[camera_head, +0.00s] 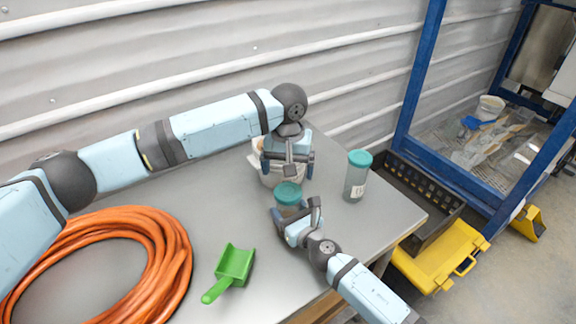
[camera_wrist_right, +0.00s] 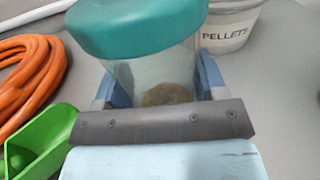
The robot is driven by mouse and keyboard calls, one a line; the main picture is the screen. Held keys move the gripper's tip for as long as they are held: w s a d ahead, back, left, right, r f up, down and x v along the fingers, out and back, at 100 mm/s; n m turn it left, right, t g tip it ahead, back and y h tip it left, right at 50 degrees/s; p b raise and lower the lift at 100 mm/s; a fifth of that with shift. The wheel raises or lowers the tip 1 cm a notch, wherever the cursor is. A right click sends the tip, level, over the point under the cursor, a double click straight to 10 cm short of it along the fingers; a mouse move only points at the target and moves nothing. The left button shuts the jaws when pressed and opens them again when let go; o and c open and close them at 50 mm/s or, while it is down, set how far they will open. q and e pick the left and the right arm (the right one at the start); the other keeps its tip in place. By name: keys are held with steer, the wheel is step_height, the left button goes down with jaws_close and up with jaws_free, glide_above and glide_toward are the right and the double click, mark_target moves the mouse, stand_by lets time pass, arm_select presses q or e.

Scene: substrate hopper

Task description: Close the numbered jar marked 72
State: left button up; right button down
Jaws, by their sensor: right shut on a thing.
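A clear jar with a teal lid (camera_head: 288,193) stands on the grey table; it also shows in the right wrist view (camera_wrist_right: 150,80), with some brown contents low inside. Its teal lid (camera_wrist_right: 140,25) is over the mouth and looks slightly tilted; I cannot tell whether it is seated. No number shows on this jar. My right gripper (camera_head: 296,212) is shut around the jar body. My left gripper (camera_head: 288,168) is above and behind the lid, fingers apart and empty, in front of the bucket. A second teal-lidded jar (camera_head: 356,178) stands to the right; its label is too small to read.
A white bucket marked PELLETS (camera_wrist_right: 232,28) stands behind the held jar. A green scoop (camera_head: 232,268) and a coiled orange hose (camera_head: 168,250) lie on the table to the left. A black crate (camera_head: 425,190) and a yellow case (camera_head: 440,255) are beyond the table's right edge.

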mark_target(288, 191)
arm_select(q)
steer(key=n, duration=0.4)
steer(key=shift+r, duration=0.1)
steer(key=shift+f, duration=4)
